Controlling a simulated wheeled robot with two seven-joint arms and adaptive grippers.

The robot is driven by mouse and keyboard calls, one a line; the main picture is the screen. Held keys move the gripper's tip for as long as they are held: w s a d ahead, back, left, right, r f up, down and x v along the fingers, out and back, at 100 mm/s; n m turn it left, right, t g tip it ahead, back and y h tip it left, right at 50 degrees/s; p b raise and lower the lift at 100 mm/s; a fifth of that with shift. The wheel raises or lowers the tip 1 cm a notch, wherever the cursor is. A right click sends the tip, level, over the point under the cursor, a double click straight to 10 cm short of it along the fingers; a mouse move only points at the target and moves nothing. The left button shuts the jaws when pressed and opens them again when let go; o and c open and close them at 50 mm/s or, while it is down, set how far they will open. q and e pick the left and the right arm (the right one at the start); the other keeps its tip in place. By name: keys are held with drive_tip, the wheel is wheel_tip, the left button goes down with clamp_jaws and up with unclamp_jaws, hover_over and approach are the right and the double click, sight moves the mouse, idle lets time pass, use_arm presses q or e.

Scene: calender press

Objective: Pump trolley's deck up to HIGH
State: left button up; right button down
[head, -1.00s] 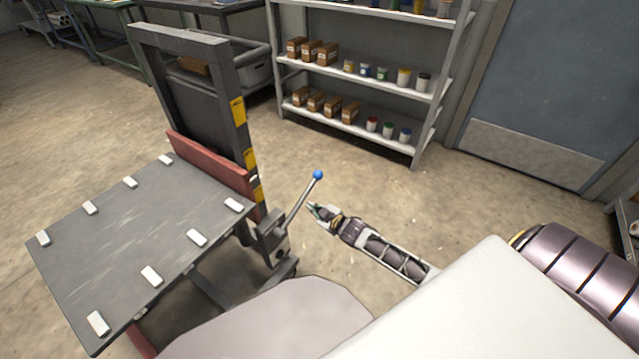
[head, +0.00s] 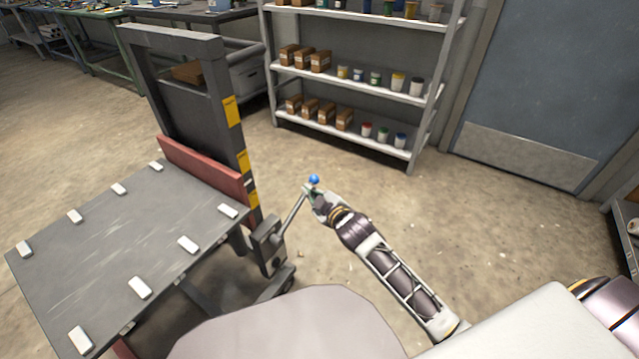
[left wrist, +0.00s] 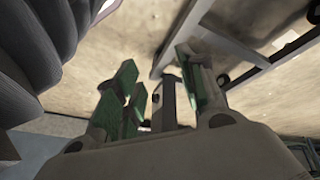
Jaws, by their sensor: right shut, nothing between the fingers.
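The trolley's grey deck (head: 120,250) lies flat, with several white pads along its edges, in front of a dark mast (head: 215,130) with yellow marks. The pump lever (head: 292,214) leans up and right from the pump housing (head: 268,245) and ends in a blue knob (head: 314,179).
A red board (head: 205,168) stands at the deck's back edge. A shelf unit (head: 350,130) with boxes and jars stands behind, beside a blue-grey door (head: 540,80). Workbenches (head: 90,55) line the back left. The floor (head: 400,210) right of the lever is clear.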

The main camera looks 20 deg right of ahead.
use_arm(q)
drive_tip(key=shift+w+d+r, duration=0.5)
drive_tip(key=shift+w+r, duration=0.1)
drive_tip(key=shift+r, duration=0.1)
use_arm(e)
drive_tip(key=d+n, duration=0.1)
drive_tip(key=s+f+n+g+h, duration=0.1)
drive_tip(key=n, duration=0.1)
drive_tip(key=shift+d, duration=0.35)
drive_tip(key=shift+n, duration=0.3)
use_arm(q)
drive_tip(key=shift+f, duration=0.1)
use_arm(e)
drive_tip(key=shift+w, duration=0.15)
